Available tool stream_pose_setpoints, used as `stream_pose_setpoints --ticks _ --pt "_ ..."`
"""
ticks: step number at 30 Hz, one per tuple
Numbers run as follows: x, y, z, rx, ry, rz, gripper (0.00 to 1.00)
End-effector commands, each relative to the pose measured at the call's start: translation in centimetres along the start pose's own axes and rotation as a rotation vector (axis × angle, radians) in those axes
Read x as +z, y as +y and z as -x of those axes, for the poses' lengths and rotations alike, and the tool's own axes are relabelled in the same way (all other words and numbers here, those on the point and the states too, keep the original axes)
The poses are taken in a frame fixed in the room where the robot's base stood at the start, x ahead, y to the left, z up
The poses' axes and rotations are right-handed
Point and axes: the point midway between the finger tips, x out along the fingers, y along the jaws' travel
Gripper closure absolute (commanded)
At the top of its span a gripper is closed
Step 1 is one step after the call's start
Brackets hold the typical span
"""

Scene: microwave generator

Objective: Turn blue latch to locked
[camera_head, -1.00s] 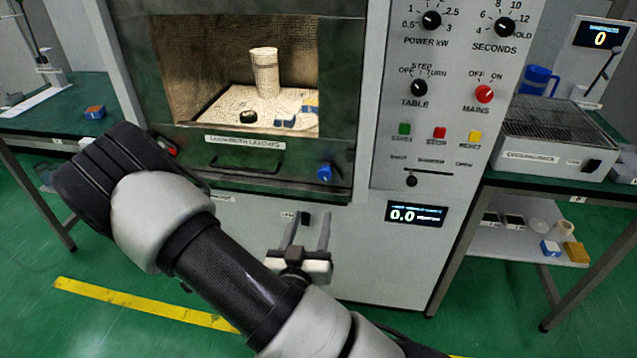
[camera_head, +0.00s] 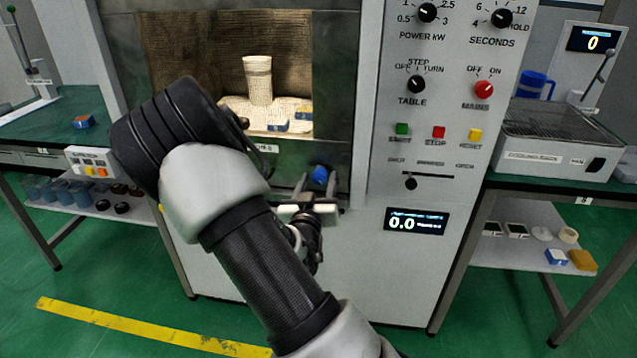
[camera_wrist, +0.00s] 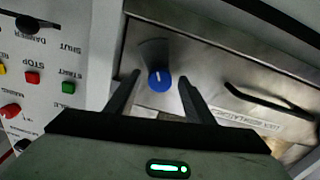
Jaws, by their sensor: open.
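The blue latch (camera_head: 320,174) is a round knob low on the right side of the microwave door frame. In the wrist view the blue latch (camera_wrist: 160,79) has a pale pointer line that runs nearly up and down in the picture. My gripper (camera_head: 317,184) is open, with its fingers pointing up toward the latch. In the wrist view my gripper (camera_wrist: 155,85) has one finger on each side of the latch, with gaps, and the latch appears ahead of or between the tips. I cannot tell whether either finger touches it.
The door handle (camera_wrist: 265,102) is a dark bar beside the latch. The control panel has a red mains knob (camera_head: 484,89) and green, red and yellow buttons. A white cylinder (camera_head: 258,80) stands inside the chamber. A side table (camera_head: 600,189) stands at the right.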

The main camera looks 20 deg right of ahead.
Motion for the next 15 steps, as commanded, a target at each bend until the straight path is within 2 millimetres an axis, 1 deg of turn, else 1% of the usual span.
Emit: stream_pose_setpoints --ticks 4,11,13,15 --pt "0.03 0.07 -0.68 0.001 -0.001 0.000 0.52" --pt "0.02 0.04 -0.73 0.001 -0.001 0.000 0.52" --pt "0.02 0.04 -0.72 0.001 -0.001 0.000 0.60" --pt "0.02 0.03 -0.71 0.001 -0.001 0.000 0.72"
